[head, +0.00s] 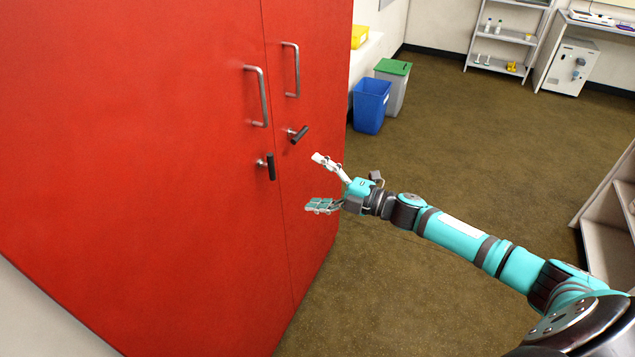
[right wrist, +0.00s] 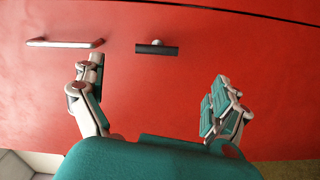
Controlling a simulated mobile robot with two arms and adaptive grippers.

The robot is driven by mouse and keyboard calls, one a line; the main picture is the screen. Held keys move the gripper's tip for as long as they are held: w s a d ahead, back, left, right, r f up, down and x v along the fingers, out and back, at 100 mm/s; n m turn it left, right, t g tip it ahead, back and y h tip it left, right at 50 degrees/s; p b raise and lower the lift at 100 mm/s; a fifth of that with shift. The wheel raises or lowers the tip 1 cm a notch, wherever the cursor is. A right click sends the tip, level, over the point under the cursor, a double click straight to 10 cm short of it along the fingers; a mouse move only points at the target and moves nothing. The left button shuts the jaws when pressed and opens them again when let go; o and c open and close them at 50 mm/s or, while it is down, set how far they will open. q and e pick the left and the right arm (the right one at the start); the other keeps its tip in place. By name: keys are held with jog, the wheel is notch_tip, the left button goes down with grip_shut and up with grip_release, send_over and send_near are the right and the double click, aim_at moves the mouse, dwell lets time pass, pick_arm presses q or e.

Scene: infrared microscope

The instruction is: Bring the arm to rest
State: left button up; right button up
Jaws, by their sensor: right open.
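My right arm reaches in from the lower right in the head view. My right gripper (head: 318,183) is open and empty, its fingers spread in front of the red cabinet (head: 150,150). In the right wrist view the open gripper (right wrist: 155,92) faces the red door, with a bar handle (right wrist: 65,43) and a dark turn handle (right wrist: 157,49) beyond the fingers. I cannot tell whether a fingertip touches the door. My left gripper is not in view.
The cabinet has two bar handles and two dark turn handles (head: 298,134). A blue bin (head: 370,106) and a green-lidded grey bin (head: 393,85) stand behind it. Shelves (head: 505,37) and a white unit (head: 568,66) line the back.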

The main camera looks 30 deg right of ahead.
dwell(0.5)
jog(key=s+d+f+m+h+b, duration=0.1)
jog(key=d+f+m+h, duration=0.25)
jog(key=f, duration=0.65)
jog(key=s+d+f+m+h+b, duration=0.1)
jog(key=d+f+m+h, duration=0.3)
jog(key=f, duration=0.6)
jog(key=s+f+m+g+h+b, duration=0.1)
jog(key=s+f+m, duration=0.25)
jog(key=f, duration=0.45)
jog(key=s+f+m+g+h, duration=0.1)
jog(key=s+f+m+g, duration=0.1)
jog(key=s+f, duration=0.5)
jog(key=s+a+f+m+g+b, duration=0.1)
jog(key=s+a+f+m+g, duration=0.1)
jog(key=s+f, duration=0.6)
jog(key=s+a+f+m+g+h, duration=0.1)
jog(key=s+a+f+m+g, duration=0.2)
jog(key=s+f, duration=0.6)
jog(key=s+a+f+m+g+b, duration=0.1)
jog(key=s+a+f+g, duration=0.4)
jog(key=s, duration=1.6)
notch_tip(320, 180, down, 4)
jog(key=shift+s+a+f+m+b, duration=0.15)
jog(key=shift+s+a+m+b, duration=0.2)
jog(key=shift+a+m, duration=0.45)
jog(key=shift+d+h, duration=0.1)
jog(key=shift+h, duration=0.15)
